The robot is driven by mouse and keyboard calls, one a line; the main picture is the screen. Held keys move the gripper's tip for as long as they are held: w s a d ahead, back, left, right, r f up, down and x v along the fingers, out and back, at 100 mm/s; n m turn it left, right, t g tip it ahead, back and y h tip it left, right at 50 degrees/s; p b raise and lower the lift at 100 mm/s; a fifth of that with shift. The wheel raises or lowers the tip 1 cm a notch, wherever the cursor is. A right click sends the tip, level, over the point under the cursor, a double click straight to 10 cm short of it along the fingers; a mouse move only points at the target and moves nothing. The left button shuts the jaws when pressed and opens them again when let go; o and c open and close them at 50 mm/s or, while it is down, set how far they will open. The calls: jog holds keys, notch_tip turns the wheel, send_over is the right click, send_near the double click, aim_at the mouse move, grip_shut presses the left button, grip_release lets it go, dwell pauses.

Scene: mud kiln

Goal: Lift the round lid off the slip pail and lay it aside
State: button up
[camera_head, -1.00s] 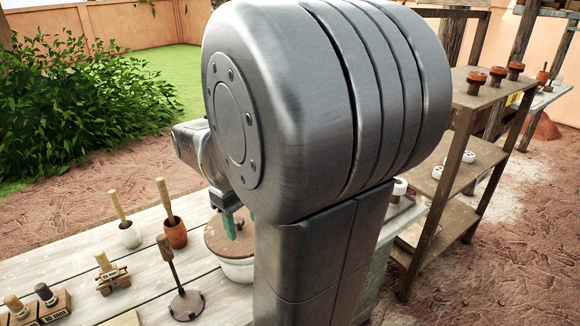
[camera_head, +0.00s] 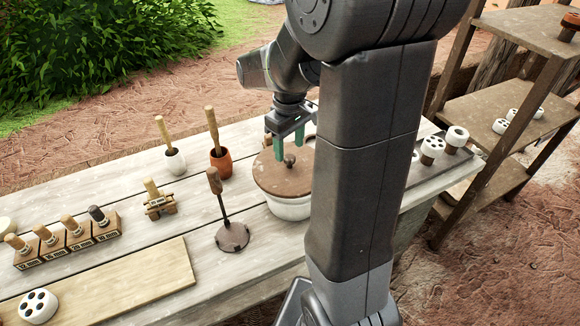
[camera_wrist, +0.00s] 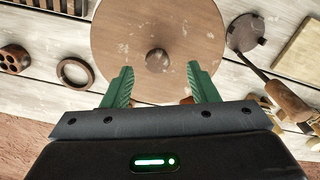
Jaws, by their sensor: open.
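The slip pail (camera_head: 290,208) is a white round pot on the plank table, partly hidden behind my arm. Its round brown lid (camera_head: 270,178) lies on top and has a small dark knob (camera_head: 290,160) at its middle. In the wrist view the lid (camera_wrist: 125,35) fills the top centre, with the knob (camera_wrist: 157,60) showing between and beyond my fingertips. My gripper (camera_head: 289,148) is open and empty above the lid, its green fingers pointing down near the knob. The fingers (camera_wrist: 160,85) also show in the wrist view, spread wide. Contact with the knob is not visible.
A round-footed tool (camera_head: 232,236) stands left of the pail. Two pots with wooden handles (camera_head: 221,160) stand behind it. A board (camera_head: 110,285) and a marked block of pegs (camera_head: 68,240) lie further left. White perforated pieces (camera_head: 432,147) are at right, near a shelf (camera_head: 500,105).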

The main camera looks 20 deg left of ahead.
aim_at(290, 157)
jog(key=f, duration=0.5)
jog(key=shift+w+f+p, duration=0.1)
jog(key=shift+w+p, duration=0.15)
jog(key=shift+p, duration=0.05)
jog(key=c, duration=1)
